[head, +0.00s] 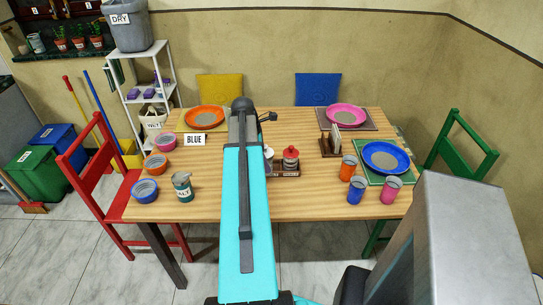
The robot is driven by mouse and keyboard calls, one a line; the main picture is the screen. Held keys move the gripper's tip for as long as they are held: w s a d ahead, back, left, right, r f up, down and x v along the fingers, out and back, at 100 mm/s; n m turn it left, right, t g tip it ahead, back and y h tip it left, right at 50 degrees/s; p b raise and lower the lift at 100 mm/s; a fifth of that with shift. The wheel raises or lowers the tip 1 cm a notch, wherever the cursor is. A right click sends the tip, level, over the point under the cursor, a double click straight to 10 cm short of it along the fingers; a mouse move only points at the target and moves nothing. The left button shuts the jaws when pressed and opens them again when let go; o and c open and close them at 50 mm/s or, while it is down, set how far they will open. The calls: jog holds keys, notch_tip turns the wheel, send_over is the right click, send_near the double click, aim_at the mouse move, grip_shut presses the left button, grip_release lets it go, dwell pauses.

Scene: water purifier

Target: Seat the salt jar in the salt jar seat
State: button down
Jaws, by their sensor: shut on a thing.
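My turquoise arm reaches away over the table, and its far end hides my gripper. A small dark part sticks out to the right of that end; I cannot tell what it is. A dark brown caddy (287,173) stands right of the arm, partly covered by it. A red-topped jar (291,157) is in the caddy. Left of it a pale jar with a grey top (268,154) shows only in part beside the arm; I cannot tell whether it is seated. A teal jug (183,188) with a label seeming to read SALT stands upright on the table's left side.
The wooden table (315,205) has free room in front of the caddy. Bowls (145,190) stand at the left. A napkin holder (331,143), cups (390,188) and a blue plate (386,157) are at the right. A BLUE sign (195,140) stands left of the arm.

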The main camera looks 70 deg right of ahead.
jog(key=shift+s+d+f+p, duration=0.15)
jog(key=shift+d+p, duration=0.2)
jog(key=shift+d, duration=1.15)
jog(key=shift+d+f+p, duration=0.1)
jog(key=shift+d+p, duration=0.2)
jog(key=shift+d, duration=1.15)
jog(key=shift+a+f+p, duration=0.1)
jog(key=shift+f+p, duration=0.5)
jog(key=shift+f, duration=1.15)
jog(key=c, duration=0.9)
grip_release()
jog(key=shift+f, duration=0.1)
